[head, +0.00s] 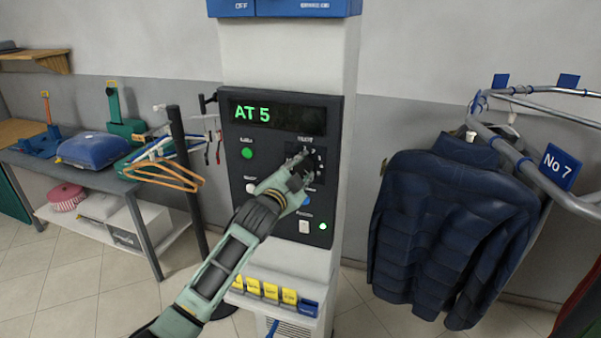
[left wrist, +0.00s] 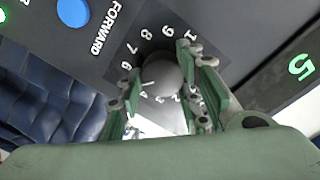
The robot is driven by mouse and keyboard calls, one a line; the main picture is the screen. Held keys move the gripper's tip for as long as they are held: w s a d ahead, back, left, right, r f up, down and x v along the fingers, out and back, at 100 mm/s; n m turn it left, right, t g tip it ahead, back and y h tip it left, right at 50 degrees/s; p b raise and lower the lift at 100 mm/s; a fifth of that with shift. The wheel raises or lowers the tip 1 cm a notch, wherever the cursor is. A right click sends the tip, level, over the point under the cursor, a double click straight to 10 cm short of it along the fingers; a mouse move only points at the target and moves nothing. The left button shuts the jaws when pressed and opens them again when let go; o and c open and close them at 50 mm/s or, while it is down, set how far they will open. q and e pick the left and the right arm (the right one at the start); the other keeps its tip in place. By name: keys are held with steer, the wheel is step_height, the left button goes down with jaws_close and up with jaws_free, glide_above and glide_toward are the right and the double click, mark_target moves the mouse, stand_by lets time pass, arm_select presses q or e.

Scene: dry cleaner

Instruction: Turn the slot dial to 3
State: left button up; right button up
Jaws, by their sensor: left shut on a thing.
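The slot dial (left wrist: 164,74) is a grey round knob with white numbers around it on the dark control panel (head: 237,172). My left gripper (head: 302,163) reaches the panel from the front and covers most of the dial in the head view. In the left wrist view its green fingers stand on both sides of the knob, shut on it. The display (head: 278,115) reads "AT 5" in green. My right gripper is in neither view.
A green button (head: 246,153) and a white switch (head: 304,227) are on the same panel. A blue button marked FORWARD (left wrist: 73,12) is close to the dial. A table with hangers (head: 165,172) stands left.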

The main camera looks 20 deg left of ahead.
arm_select(q)
steer(key=n, duration=0.3)
steer(key=f+n+b, duration=0.1)
steer(key=n, duration=0.2)
steer(key=shift+d, duration=0.15)
steer(key=n, duration=0.6)
steer(key=shift+r+n+t, duration=0.1)
steer(key=shift+n+t, duration=0.2)
steer(key=shift+n, duration=0.1)
steer(key=shift+d, duration=0.1)
steer(key=o, duration=0.8)
steer(key=shift+o, duration=1.1)
steer(key=shift+r, duration=0.1)
steer(key=shift+o, duration=0.3)
steer(key=shift+r, duration=0.25)
steer(key=shift+s, duration=0.25)
steer(key=s+a, duration=0.1)
steer(key=s, duration=1)
steer(key=shift+s+f, duration=0.25)
